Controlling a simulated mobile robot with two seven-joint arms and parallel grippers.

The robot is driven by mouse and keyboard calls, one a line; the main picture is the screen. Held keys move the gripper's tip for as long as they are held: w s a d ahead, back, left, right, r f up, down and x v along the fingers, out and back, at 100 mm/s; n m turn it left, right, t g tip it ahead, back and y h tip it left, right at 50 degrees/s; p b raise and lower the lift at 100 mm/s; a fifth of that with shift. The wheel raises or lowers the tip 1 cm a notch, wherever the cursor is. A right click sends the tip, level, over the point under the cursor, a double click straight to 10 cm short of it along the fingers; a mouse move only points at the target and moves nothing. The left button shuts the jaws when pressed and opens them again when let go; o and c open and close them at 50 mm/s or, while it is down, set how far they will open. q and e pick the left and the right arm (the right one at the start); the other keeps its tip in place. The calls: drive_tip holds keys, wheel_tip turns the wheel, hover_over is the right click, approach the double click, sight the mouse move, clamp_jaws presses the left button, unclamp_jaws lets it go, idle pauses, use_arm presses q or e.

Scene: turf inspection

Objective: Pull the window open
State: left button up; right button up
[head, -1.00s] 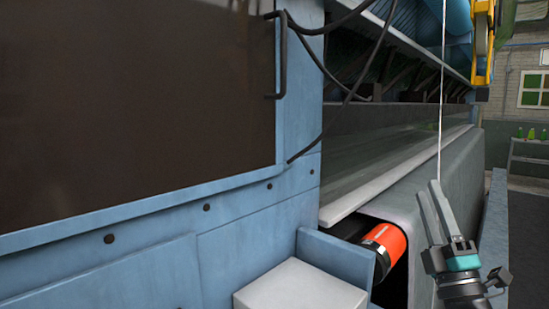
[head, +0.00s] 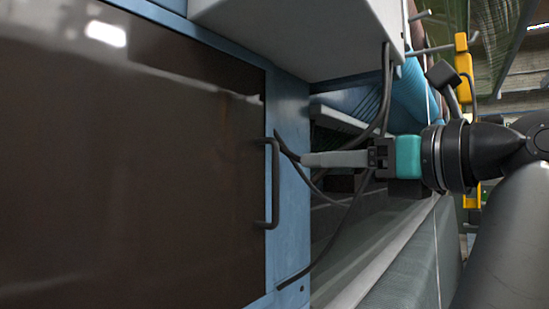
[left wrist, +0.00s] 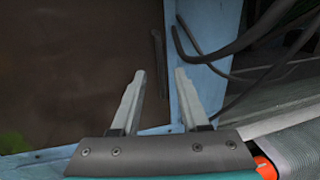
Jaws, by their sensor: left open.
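The window (head: 120,160) is a large dark brown pane in a blue frame, filling the left of the head view. It looks shut. Its black bar handle (head: 275,182) stands upright near the pane's right edge. My left gripper (head: 306,159) points left at the handle's upper part, a short gap to its right. In the left wrist view the left gripper (left wrist: 160,73) has its two fingers apart with nothing between them. The handle (left wrist: 157,62) shows beyond the fingertips, in line with the gap. My right gripper is not in view.
Black cables (head: 385,100) hang beside and behind the left gripper, close to the fingers. A grey box (head: 300,35) juts out above. A long pale ledge (head: 375,260) runs back at the lower right. An orange-red cylinder (left wrist: 265,167) shows at the left wrist view's lower right.

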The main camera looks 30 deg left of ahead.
sight(277, 161)
use_arm(q)
drive_tip(key=p+x, duration=0.2)
drive_tip(key=x, duration=0.9)
drive_tip(key=shift+a+p, duration=0.1)
drive_tip(key=shift+p, duration=0.2)
drive_tip(key=shift+c, duration=0.3)
clamp_jaws()
idle(0.5)
